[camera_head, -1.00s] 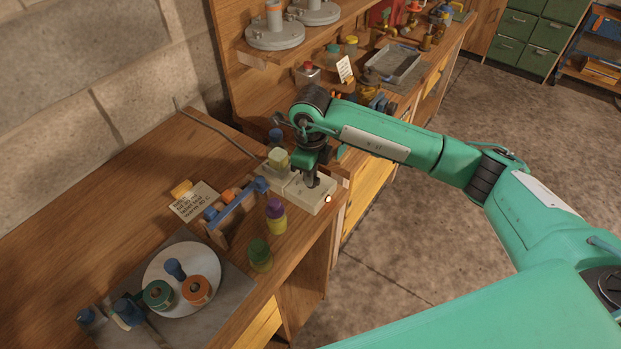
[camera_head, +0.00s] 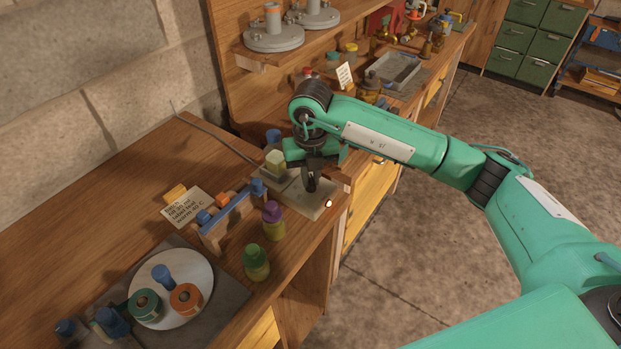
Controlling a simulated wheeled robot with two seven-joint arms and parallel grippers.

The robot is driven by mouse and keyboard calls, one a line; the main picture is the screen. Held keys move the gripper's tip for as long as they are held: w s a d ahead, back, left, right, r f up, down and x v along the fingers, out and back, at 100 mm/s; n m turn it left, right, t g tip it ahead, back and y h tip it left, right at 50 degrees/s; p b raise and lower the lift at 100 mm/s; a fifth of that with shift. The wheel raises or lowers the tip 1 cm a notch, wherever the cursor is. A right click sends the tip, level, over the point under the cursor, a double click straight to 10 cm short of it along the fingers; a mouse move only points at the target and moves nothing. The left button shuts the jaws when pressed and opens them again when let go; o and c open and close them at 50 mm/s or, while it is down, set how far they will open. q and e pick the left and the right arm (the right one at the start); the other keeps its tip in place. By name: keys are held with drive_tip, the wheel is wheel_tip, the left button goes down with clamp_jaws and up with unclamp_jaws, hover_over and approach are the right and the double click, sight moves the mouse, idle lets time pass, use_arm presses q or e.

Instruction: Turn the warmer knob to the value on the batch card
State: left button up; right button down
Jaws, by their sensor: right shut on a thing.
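The warmer (camera_head: 322,212) is a flat pale box near the front edge of the bench, with a small orange light at its right corner. My right gripper (camera_head: 311,187) points down onto its top and is shut on the warmer knob, which the fingers hide along with any dial marks. A pale-capped bottle stands on the warmer's left part. The batch card (camera_head: 181,214) lies on the bench to the left; its small writing ends in a line about warming, but I cannot read the value surely. My left gripper is not in view.
A blue-ended rack (camera_head: 230,218), a purple-capped bottle (camera_head: 273,226) and a green-capped bottle (camera_head: 256,264) stand left of the warmer. A round white plate (camera_head: 189,275) holds tape-like rolls. A cable (camera_head: 215,137) runs behind. The bench's back left is clear.

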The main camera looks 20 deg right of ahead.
drive_tip(key=m, duration=0.2)
drive_tip(key=shift+m+b, duration=0.3)
drive_tip(key=shift+m, duration=1.2)
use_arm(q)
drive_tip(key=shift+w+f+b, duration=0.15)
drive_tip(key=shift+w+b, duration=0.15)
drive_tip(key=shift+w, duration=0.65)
use_arm(e)
drive_tip(key=shift+m, duration=0.8)
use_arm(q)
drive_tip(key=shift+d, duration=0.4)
